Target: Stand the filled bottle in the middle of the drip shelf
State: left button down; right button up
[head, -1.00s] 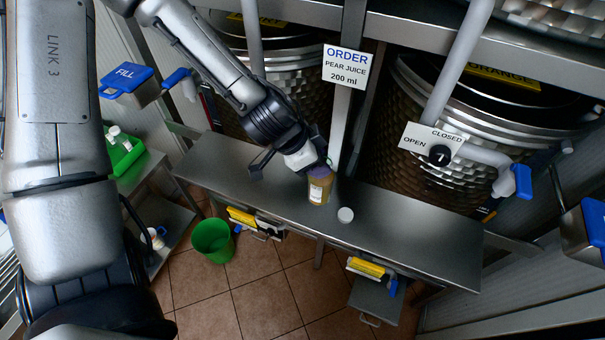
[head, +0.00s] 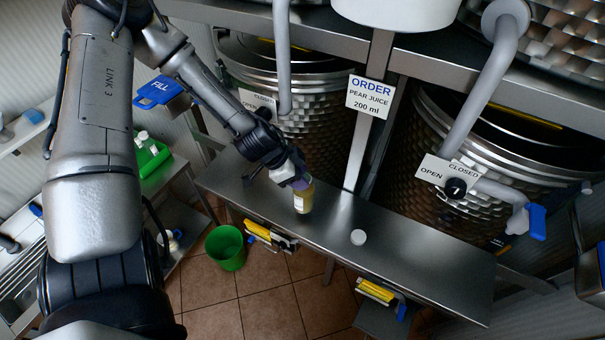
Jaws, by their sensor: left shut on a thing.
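The filled bottle (head: 303,201) holds yellowish juice and has a pale label. It is roughly upright over the left part of the metal drip shelf (head: 420,262). My left gripper (head: 300,183) is shut on its upper part, so the top of the bottle is mostly hidden. I cannot tell whether the bottle's base touches the shelf. A small white disc (head: 358,237) lies on the shelf to the right of the bottle, apart from it. My right gripper is not in view.
Large metal vats with taps stand behind the shelf. An order sign (head: 371,96) reads pear juice, 200 ml. A green bin (head: 226,248) stands on the tiled floor. A green crate (head: 150,157) with white-capped items is at left. The shelf's right part is clear.

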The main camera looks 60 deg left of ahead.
pick_arm(q)
jog(key=shift+f, duration=1.7)
jog(key=shift+f, duration=0.25)
jog(key=c, duration=0.7)
grip_release()
